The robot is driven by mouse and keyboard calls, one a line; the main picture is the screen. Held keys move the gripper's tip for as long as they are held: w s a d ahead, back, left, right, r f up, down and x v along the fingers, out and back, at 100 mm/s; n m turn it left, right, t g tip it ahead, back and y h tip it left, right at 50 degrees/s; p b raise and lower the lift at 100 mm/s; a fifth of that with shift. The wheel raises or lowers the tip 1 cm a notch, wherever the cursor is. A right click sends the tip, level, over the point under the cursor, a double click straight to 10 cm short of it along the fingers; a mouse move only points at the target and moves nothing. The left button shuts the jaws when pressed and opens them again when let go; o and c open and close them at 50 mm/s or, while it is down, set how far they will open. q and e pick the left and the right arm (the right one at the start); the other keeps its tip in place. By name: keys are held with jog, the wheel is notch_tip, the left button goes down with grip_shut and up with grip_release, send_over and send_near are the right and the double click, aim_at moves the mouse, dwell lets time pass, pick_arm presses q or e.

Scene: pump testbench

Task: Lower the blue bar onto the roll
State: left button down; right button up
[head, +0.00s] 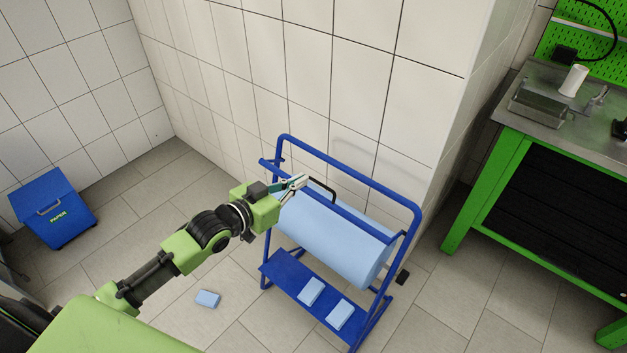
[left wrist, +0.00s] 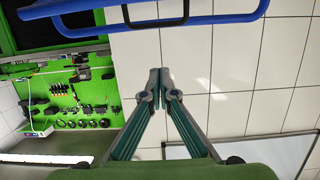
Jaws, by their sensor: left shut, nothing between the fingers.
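A blue stand (head: 352,158) holds a large light-blue roll (head: 335,232). A blue bar (head: 358,222) with a black handle (head: 322,190) runs along the upper side of the roll. I cannot tell whether the bar touches the roll. My left gripper (head: 303,181) is at the stand's left part, close to the handle, over the roll's far end. In the left wrist view its fingertips (left wrist: 160,80) meet with nothing between them, and the black handle (left wrist: 184,12) and blue tubes show apart from them at the top edge. My right gripper is out of view.
Light-blue packs (head: 311,291) lie on the stand's lower shelf (head: 283,275), and another pack (head: 207,298) lies on the floor. A blue paper bin (head: 52,207) stands at left. A tiled wall is close behind the stand. A green workbench (head: 482,190) stands at right.

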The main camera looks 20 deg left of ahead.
pick_arm(q)
jog(key=p, duration=0.1)
send_over(320, 184)
jog(key=w, duration=0.1)
notch_tip(320, 184, down, 2)
jog(key=shift+s+f+p, duration=0.25)
jog(key=shift+f, duration=0.4)
jog(key=shift+s+f+p, duration=0.2)
jog(key=shift+s+f, duration=0.05)
jog(key=shift+f, duration=0.35)
jog(key=shift+s+a+f, duration=0.25)
jog(key=shift+s+f, duration=0.25)
jog(key=shift+f, duration=0.15)
jog(key=shift+f, duration=0.1)
